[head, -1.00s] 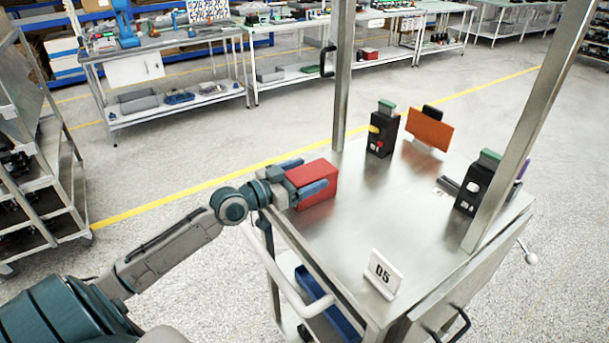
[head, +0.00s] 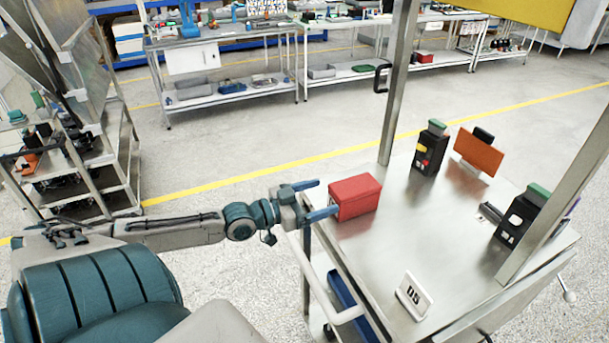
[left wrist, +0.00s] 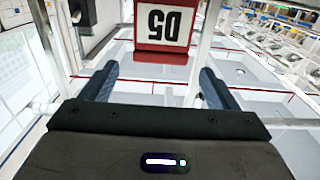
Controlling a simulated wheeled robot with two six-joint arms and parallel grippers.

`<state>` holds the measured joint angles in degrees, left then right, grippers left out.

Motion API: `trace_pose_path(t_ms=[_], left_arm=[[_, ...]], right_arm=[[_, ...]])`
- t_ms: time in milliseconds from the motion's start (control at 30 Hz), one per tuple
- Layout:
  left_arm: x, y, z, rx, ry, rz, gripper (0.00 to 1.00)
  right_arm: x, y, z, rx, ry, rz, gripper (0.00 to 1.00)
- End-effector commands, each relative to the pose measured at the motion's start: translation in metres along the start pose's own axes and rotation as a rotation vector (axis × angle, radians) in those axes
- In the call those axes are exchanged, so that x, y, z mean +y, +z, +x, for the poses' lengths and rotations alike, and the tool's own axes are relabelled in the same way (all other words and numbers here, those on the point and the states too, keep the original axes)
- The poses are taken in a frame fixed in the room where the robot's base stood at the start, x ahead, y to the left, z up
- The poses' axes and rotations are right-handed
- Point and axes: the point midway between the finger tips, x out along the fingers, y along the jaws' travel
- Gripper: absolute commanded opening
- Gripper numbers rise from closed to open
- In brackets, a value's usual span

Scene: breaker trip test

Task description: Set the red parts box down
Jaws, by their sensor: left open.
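The red parts box (head: 355,197) sits upright on the steel top of the cart (head: 415,250), near its left edge. My left gripper (head: 321,198) is open at the box's left end, with its blue fingertips just at or short of it and nothing between them. In the left wrist view the box (left wrist: 163,54) is ahead, beyond the open fingers (left wrist: 155,85), with a white D5 label that reads upside down. My right gripper is in neither view.
A small D5 sign (head: 413,297) stands at the cart's front. Black breakers (head: 430,148) (head: 523,216) and an orange panel (head: 479,154) stand farther back and right. Steel posts (head: 398,85) rise from the cart. The middle of the top is clear.

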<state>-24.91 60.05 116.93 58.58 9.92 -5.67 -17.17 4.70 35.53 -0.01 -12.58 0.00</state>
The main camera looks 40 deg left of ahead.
Motion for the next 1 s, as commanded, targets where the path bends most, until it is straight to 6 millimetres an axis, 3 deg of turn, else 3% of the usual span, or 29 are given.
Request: trace_pose_path(t_ms=[33,333,1000], left_arm=[[0.001,-0.004,-0.007,-0.006,0.001,-0.001,0.82],[0.000,-0.001,-0.030,-0.002,0.000,0.000,0.82],[0.000,0.000,-0.033,0.000,-0.001,0.000,0.82]], right_arm=[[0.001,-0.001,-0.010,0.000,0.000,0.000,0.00],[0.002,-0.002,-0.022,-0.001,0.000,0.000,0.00],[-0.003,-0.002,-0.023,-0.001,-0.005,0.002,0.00]])
